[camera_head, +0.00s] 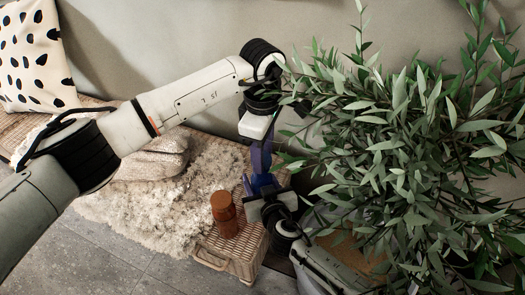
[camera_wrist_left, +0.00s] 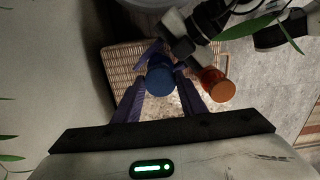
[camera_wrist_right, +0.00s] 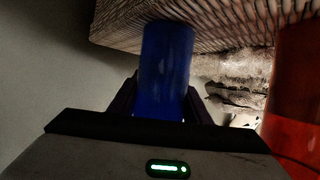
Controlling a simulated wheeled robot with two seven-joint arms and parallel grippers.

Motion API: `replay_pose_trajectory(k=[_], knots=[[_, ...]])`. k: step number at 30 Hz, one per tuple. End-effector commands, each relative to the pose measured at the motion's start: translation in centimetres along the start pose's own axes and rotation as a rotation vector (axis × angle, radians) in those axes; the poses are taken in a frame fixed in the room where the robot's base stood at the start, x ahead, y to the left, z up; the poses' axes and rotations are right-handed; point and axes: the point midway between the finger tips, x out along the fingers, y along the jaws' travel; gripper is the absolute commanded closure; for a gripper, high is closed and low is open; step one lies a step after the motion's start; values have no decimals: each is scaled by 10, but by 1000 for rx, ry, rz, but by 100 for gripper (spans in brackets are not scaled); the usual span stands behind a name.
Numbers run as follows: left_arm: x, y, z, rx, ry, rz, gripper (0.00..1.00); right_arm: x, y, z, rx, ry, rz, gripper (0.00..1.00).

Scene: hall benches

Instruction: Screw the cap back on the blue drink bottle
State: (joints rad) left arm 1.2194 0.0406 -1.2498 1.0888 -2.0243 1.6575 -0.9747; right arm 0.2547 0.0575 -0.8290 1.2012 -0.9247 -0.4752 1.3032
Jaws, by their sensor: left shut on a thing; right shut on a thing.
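The blue drink bottle (camera_head: 263,183) is over the wicker bench, partly hidden by my grippers in the head view. My right gripper (camera_head: 266,197) comes from the lower right and is shut on its body. In the right wrist view the bottle (camera_wrist_right: 165,70) stands between the fingers (camera_wrist_right: 160,100). My left gripper (camera_head: 261,172) points down from above, shut on the blue cap (camera_wrist_left: 160,78) at the bottle's top. The cap lies between its fingers in the left wrist view. I cannot tell whether cap and bottle touch, or see the thread.
An orange-brown bottle (camera_head: 224,214) stands close by on the wicker bench (camera_head: 236,256). A leafy plant (camera_head: 410,150) crowds the right side. A shaggy rug (camera_head: 150,210), a folded blanket (camera_head: 152,163) and a spotted cushion (camera_head: 35,55) lie leftward. The wall is behind.

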Motion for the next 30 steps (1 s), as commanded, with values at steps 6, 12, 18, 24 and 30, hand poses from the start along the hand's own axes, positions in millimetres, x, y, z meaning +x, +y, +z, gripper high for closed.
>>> replay_pose_trajectory(k=[6,12,18,24,30], knots=[[1,0,0,0,0,0,86,0,0,0,0,0,0,97],[12,0,0,-5,0,0,86,0,0,0,0,0,0,97],[18,0,0,-7,0,1,86,0,0,0,0,0,0,97],[17,0,0,-7,0,1,86,0,0,0,0,0,0,97],[17,0,0,-7,0,1,86,0,0,0,0,0,0,97]])
